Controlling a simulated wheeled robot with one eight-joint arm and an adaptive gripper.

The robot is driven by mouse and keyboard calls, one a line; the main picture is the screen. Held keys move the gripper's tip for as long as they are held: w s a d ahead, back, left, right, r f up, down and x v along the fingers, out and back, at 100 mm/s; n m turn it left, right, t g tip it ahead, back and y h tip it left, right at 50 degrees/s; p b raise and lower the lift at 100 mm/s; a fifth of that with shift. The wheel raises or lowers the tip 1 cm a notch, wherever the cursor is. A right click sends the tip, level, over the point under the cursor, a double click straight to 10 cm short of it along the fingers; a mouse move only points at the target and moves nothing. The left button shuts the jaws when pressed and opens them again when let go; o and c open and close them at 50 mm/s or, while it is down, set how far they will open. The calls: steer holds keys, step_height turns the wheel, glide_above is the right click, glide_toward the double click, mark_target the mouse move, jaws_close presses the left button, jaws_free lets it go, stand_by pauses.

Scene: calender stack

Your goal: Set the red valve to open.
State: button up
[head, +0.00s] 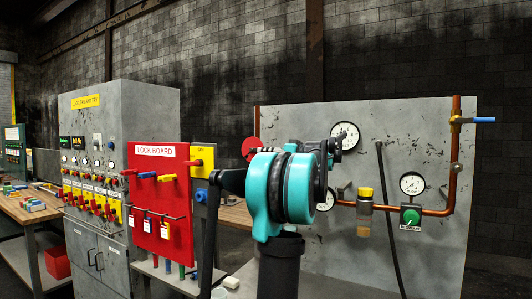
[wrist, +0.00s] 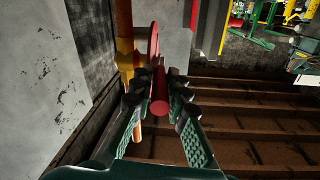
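The red valve shows in the wrist view as a red disc (wrist: 153,45) with a red handle bar (wrist: 160,92) pointing toward the camera. It sits beside a copper pipe with a yellow fitting (wrist: 126,48). My gripper (wrist: 159,84) has its dark fingertips on both sides of the bar, close against it with little or no gap. In the head view, the red disc (head: 252,148) shows at the left edge of the grey panel, partly hidden by my teal arm joint. My gripper is hidden behind my arm there.
The grey panel (head: 430,130) carries gauges, a green knob (head: 410,217) and a blue-handled valve (head: 482,119). A red lock board (head: 160,205) stands left of my arm, with a grey cabinet (head: 150,110) behind. A wooden workbench (head: 20,207) is at far left.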

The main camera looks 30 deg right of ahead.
jaws_close()
